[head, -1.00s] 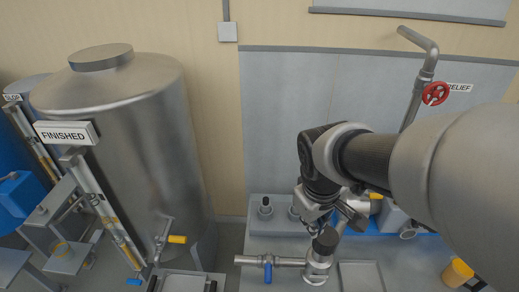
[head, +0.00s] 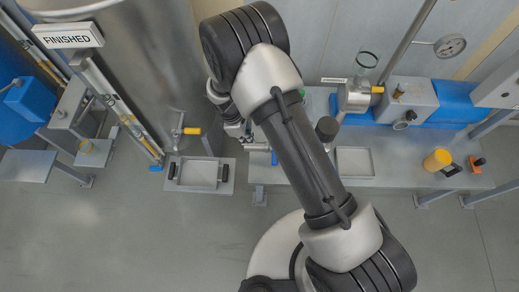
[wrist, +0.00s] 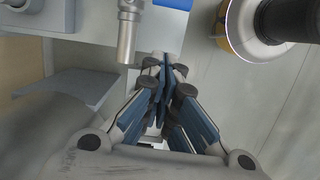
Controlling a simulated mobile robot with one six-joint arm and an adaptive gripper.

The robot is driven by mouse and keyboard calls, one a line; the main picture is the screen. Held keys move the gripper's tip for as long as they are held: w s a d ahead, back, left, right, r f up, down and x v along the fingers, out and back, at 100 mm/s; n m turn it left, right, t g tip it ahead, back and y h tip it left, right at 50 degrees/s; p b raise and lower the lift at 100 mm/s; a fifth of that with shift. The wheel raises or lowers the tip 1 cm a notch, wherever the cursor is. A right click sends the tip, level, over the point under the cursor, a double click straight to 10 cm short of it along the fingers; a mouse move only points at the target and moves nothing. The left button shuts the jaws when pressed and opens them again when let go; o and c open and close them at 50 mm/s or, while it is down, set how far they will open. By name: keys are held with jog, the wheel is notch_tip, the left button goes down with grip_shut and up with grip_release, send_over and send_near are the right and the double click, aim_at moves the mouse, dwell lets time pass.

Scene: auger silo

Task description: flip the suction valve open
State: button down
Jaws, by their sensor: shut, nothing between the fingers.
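A valve with a blue handle (head: 274,158) sits on a short metal pipe (head: 257,146) at the front of the bench, partly hidden by my arm in the head view. No label on it can be read. In the wrist view a blue part (wrist: 173,4) is cut off at the top edge, beside a metal pipe end (wrist: 127,38); I cannot tell for sure that it is the same handle. My gripper (wrist: 166,68) is shut and empty, its fingertips below and apart from the blue part in the picture. In the head view my arm mostly hides the gripper.
The FINISHED tank (head: 150,70) stands left, with a yellow-handled valve (head: 190,131) and a tray (head: 198,173) near it. A black knob (head: 327,128) rises beside my arm. The front floor is clear.

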jog(key=shift+s+a+f+n, duration=0.15)
jog(key=shift+f, duration=0.35)
jog(key=shift+s+a+f+n, duration=0.15)
jog(key=shift+f, duration=0.3)
jog(key=d+f+b, duration=0.3)
jog(key=d+f, duration=0.3)
jog(key=f, duration=0.3)
jog(key=shift+s+d+f, duration=0.15)
jog(key=shift+d+f, duration=0.1)
jog(key=shift+f, duration=0.05)
